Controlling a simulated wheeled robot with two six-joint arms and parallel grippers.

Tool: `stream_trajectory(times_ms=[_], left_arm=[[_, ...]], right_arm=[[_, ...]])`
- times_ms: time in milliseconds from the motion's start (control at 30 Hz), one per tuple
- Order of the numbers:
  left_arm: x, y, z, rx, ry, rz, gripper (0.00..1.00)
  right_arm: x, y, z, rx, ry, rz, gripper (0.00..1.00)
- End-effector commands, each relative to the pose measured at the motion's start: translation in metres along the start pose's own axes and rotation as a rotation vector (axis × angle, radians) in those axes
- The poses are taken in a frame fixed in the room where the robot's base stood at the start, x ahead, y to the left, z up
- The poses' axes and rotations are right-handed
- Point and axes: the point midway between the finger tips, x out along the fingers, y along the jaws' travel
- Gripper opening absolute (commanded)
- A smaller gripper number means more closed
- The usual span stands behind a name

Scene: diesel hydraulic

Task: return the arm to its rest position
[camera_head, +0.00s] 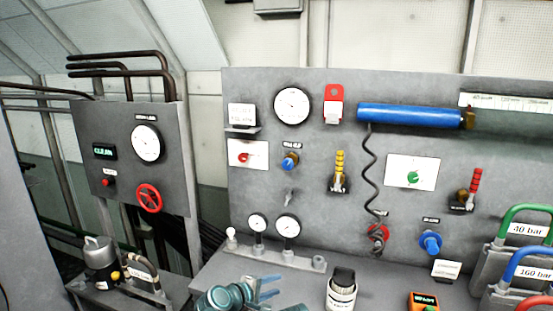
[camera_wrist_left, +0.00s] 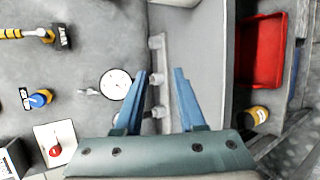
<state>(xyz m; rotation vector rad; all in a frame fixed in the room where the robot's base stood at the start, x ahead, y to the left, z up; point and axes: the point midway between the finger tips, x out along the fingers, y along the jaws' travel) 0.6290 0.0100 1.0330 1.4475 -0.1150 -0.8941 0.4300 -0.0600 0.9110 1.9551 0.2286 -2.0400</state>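My left gripper (camera_head: 271,287) is low in the head view, above the bench in front of the panel. Its two blue fingers are apart with nothing held between them. In the left wrist view the open fingers (camera_wrist_left: 160,75) point toward the grey gauge block (camera_wrist_left: 163,60) with its fittings. In the head view this block (camera_head: 290,258) stands on the bench behind the gripper and carries two small gauges. I cannot tell whether the fingers touch anything. My right gripper is not seen.
A dark-capped bottle (camera_head: 342,292) stands right of the gripper, with an orange meter (camera_head: 423,301) farther right. Green (camera_head: 526,212) and blue (camera_head: 525,262) handled plates stand at the right edge. A red tray (camera_wrist_left: 262,50) shows in the wrist view. The panel (camera_head: 330,220) rises behind.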

Motion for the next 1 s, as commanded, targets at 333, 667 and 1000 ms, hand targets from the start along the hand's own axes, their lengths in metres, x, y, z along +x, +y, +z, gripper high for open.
stream_trajectory(times_ms=[333, 667, 1000], left_arm=[[-0.066, -0.143, -0.04, 0.752, -0.153, -0.694, 0.39], [-0.133, -0.194, -0.06, 1.008, -0.351, -1.082, 0.39], [-0.116, -0.2, 0.013, 1.157, -0.489, -1.139, 0.39]], right_arm=[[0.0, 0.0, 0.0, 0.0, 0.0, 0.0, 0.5], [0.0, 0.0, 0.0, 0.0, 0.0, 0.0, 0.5], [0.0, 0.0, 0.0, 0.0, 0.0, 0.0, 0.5]])
